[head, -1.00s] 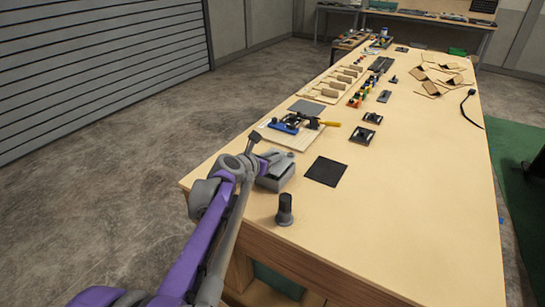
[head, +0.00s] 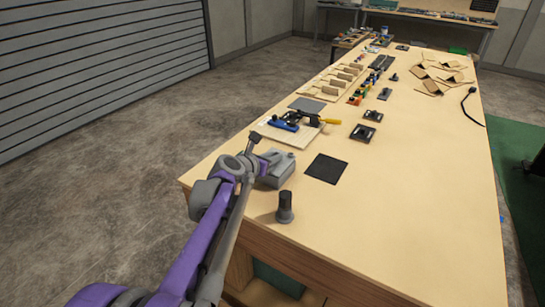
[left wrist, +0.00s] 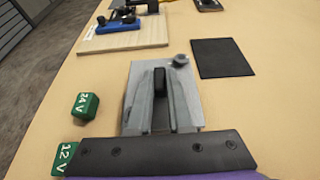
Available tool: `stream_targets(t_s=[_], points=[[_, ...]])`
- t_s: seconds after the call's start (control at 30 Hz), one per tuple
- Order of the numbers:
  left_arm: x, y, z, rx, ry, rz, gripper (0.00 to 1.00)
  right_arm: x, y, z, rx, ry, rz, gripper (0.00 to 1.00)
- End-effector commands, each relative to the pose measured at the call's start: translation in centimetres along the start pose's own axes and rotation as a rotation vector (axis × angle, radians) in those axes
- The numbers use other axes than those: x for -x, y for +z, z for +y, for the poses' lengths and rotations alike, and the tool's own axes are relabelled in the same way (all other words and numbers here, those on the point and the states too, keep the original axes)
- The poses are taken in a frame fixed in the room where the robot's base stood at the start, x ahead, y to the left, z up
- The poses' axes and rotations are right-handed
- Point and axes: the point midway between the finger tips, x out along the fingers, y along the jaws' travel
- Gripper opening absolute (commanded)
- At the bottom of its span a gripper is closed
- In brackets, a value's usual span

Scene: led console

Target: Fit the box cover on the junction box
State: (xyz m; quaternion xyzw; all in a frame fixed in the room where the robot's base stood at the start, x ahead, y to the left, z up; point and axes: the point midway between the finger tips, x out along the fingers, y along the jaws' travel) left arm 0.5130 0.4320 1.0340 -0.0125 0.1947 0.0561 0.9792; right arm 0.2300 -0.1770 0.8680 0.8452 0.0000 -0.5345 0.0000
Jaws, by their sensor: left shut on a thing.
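My left gripper (head: 266,164) is over the grey junction box (head: 278,178), near the left edge of the table. In the left wrist view its two grey fingers (left wrist: 160,98) are shut on an upright black grip on the grey box cover (left wrist: 190,106). A small round grey knob shows at the cover's far right corner. The cover lies over the box, and they look nearly like one block in the head view. The fingers hide part of the cover, and I cannot tell whether it is fully seated. My right gripper is in neither view.
A black mat (head: 326,169) lies right of the box and a dark cylinder (head: 284,208) stands nearer. A wooden board with a blue clamp (head: 284,125) lies beyond. A green 24 V block (left wrist: 85,105) is left of the gripper.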

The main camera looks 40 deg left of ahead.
Motion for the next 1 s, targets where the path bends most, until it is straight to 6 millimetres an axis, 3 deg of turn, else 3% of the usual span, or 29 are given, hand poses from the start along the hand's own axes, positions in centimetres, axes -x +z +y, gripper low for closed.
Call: stream_targets(t_s=[1.0], points=[[-0.37, -0.88, 0.0, 0.0, 0.0, 0.0, 0.0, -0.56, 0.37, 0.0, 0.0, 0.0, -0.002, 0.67]])
